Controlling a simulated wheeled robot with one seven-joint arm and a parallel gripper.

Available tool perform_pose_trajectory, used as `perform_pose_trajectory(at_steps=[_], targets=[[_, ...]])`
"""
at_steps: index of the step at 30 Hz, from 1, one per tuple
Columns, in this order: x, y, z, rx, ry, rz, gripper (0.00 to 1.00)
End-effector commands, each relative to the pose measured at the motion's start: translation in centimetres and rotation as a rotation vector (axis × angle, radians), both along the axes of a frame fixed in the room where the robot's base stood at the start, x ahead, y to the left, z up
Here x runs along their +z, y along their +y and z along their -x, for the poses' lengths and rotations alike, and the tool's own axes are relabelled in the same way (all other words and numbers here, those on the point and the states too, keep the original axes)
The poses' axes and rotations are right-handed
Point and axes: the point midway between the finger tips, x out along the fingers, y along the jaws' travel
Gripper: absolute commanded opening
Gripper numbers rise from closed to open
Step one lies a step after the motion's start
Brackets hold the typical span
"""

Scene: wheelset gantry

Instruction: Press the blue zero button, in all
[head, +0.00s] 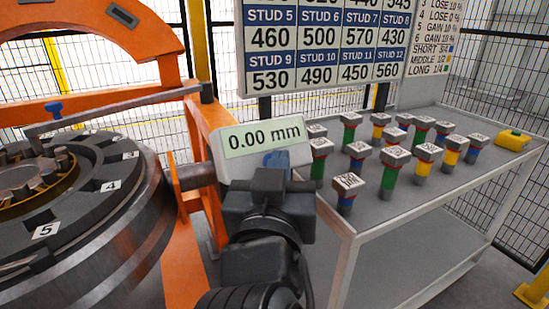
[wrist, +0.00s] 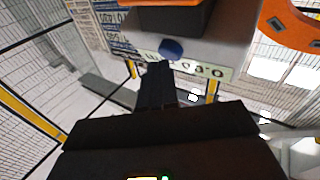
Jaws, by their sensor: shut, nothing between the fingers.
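The blue zero button (head: 277,159) sits on the face of a grey readout box (head: 226,172), just under its display (head: 262,137), which reads 0.00 mm. In the head view my gripper (head: 268,180) is in front of the box and partly covers the button's lower side. In the wrist view the blue button (wrist: 171,49) lies just beyond the fingertips of my gripper (wrist: 157,68). The fingers are together and empty. I cannot tell whether the fingertips touch the button.
An orange frame (head: 205,130) and a large numbered wheel ring (head: 105,215) stand at the left. A grey table (head: 400,205) at the right bears several coloured studs and a yellow block (head: 513,140). A chart of stud values (head: 325,45) hangs behind.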

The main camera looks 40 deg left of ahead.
Motion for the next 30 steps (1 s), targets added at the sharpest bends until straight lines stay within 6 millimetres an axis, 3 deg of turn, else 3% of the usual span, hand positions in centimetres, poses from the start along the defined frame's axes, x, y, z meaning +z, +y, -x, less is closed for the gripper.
perform_pose_trajectory(at_steps=[17,30], targets=[[0.8,-1.1,0.4,0.0,-0.001,-0.001,0.0],[2.7,-4.2,1.7,-0.001,-0.001,-0.001,0.0]])
